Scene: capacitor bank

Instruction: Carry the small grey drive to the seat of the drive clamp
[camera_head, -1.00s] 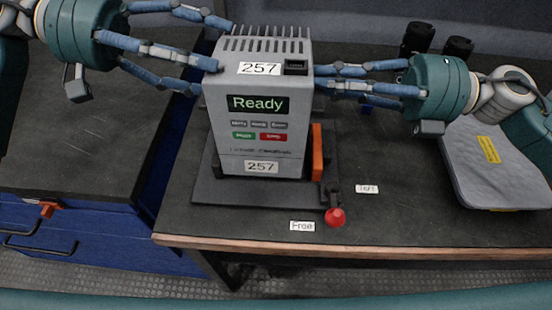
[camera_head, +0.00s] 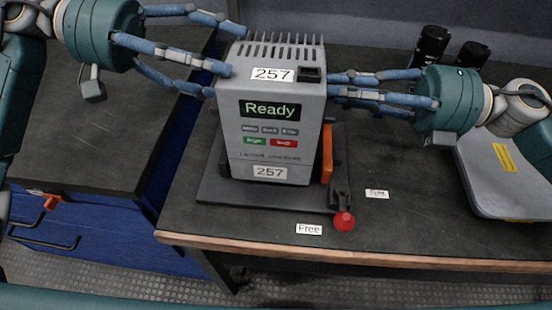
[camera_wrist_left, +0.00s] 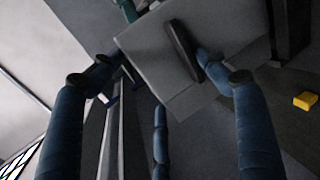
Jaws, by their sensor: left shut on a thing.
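The small grey drive (camera_head: 312,125) is a finned box with a green "Ready" display and 257 labels. It stands upright over the dark base plate of the drive clamp (camera_head: 215,188). I cannot tell whether its underside touches the plate. An orange pad of the clamp is at its right side, and a red-knobbed lever (camera_head: 344,221) is at the front right. My left gripper (camera_head: 224,58) is shut on the drive's left side.
"Free" (camera_head: 309,229) and a second, blurred label (camera_head: 377,194) lie near the lever. A grey padded case (camera_head: 490,182) lies at the right, and dark cylinders (camera_head: 432,44) stand at the back. A blue drawer cabinet (camera_head: 120,228) stands left of the table.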

